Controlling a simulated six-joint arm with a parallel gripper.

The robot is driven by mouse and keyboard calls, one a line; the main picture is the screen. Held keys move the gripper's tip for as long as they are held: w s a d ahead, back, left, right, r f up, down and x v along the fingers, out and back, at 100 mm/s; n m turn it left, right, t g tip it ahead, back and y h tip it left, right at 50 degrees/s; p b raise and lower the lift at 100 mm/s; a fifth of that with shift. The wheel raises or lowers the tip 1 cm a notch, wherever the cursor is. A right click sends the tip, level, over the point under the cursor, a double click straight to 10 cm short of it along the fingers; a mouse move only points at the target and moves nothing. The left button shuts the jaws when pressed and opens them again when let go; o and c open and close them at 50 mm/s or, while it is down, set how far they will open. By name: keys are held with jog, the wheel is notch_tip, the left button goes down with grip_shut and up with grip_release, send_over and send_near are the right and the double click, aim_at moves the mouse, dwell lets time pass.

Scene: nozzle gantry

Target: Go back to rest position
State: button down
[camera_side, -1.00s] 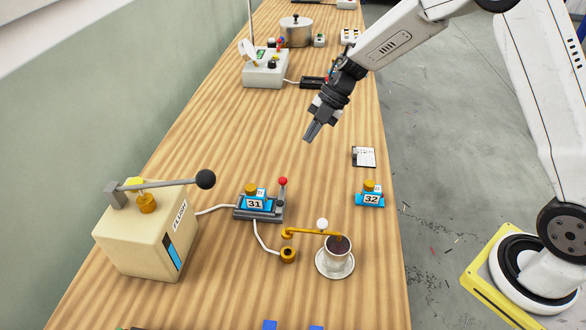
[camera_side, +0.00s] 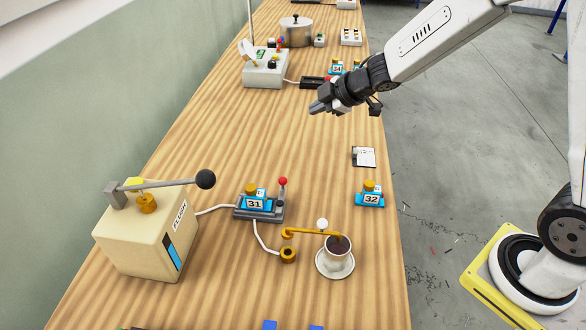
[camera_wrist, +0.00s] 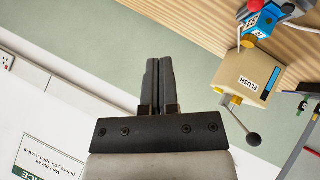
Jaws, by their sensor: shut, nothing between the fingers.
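My gripper (camera_side: 316,106) is in the air over the right-middle of the wooden table, pointing left in the side view. Its two fingers are together and hold nothing. In the wrist view my gripper (camera_wrist: 160,62) points up the picture with its fingers side by side. Below it on the table in the side view are the blue block 31 (camera_side: 254,203) in its grey dock, the blue block 32 (camera_side: 370,196) on the bare wood and a cup (camera_side: 338,250) of dark liquid on a saucer. My gripper touches none of these.
The beige FLUSH box (camera_side: 148,235) with its black-knobbed lever (camera_side: 205,179) stands at the front left. A brass swing arm (camera_side: 312,231) reaches over the cup. A metal pot (camera_side: 296,32) and a grey control box (camera_side: 266,70) are farther back. The middle of the table is clear.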

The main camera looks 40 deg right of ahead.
jog(key=s+d+f+m+g+h, duration=0.1)
jog(key=s+f+m+g, duration=0.1)
jog(key=s+m, duration=0.4)
jog(key=s+d+f+m+g+h, duration=0.1)
jog(key=s+m, duration=0.6)
jog(key=s, duration=0.8)
notch_tip(320, 180, down, 2)
jog(key=g+h, duration=0.1)
jog(key=g, duration=0.2)
jog(key=shift+s, duration=0.3)
